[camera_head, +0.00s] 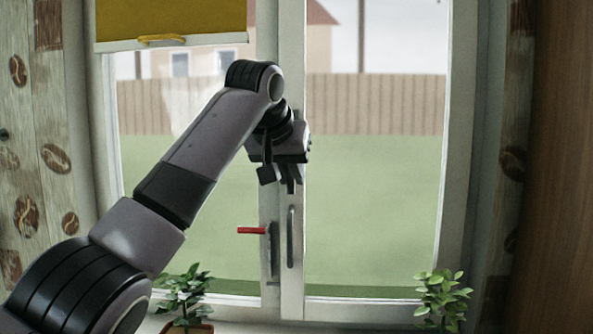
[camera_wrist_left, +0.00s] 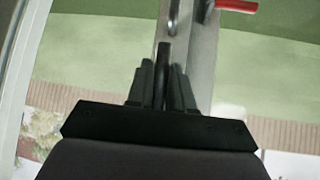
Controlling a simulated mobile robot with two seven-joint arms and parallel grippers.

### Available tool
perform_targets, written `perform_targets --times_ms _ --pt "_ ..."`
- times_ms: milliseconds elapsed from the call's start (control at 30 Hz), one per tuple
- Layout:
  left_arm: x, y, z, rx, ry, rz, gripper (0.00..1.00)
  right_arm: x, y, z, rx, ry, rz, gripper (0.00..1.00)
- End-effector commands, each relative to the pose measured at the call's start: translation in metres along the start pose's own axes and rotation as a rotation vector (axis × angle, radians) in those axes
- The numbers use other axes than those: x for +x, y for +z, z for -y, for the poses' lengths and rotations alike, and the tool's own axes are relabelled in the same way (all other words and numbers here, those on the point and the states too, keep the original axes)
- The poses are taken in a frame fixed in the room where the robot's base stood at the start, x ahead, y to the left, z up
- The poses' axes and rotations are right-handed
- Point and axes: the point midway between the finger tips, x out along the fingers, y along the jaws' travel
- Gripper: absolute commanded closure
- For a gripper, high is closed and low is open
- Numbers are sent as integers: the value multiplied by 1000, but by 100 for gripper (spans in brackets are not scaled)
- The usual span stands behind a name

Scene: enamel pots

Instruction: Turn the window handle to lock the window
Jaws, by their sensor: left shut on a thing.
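My left gripper (camera_head: 284,180) is in front of the window's middle post, above the lower handles. In the left wrist view my left gripper (camera_wrist_left: 161,88) has its two dark fingers closed on either side of a narrow dark bar (camera_wrist_left: 162,62), which looks like a window handle. The bar's end also shows below the gripper in the head view (camera_head: 291,187); its upper part is hidden. Lower down, a red-gripped handle (camera_head: 251,230) sticks out horizontally to the left. Beside it a grey vertical handle (camera_head: 291,238) sits on the right sash. My right gripper is not in view.
Two potted plants, left (camera_head: 186,292) and right (camera_head: 442,294), stand at the bottom of the window. A yellow blind (camera_head: 170,20) hangs at the upper left. A patterned curtain (camera_head: 35,170) is at the left side.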

Motion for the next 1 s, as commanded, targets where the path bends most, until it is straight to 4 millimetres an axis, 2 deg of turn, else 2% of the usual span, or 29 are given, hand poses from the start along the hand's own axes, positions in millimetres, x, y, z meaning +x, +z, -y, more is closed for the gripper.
perform_targets --times_ms 600,633,700,1000 --pt "-2 1 4 29 -33 6 100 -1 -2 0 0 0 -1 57" --pt "-2 1 4 29 -33 6 76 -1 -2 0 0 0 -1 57" --pt "-2 1 4 29 -33 6 59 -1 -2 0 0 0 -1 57" --pt "-4 1 3 29 -31 6 59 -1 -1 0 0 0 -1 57"
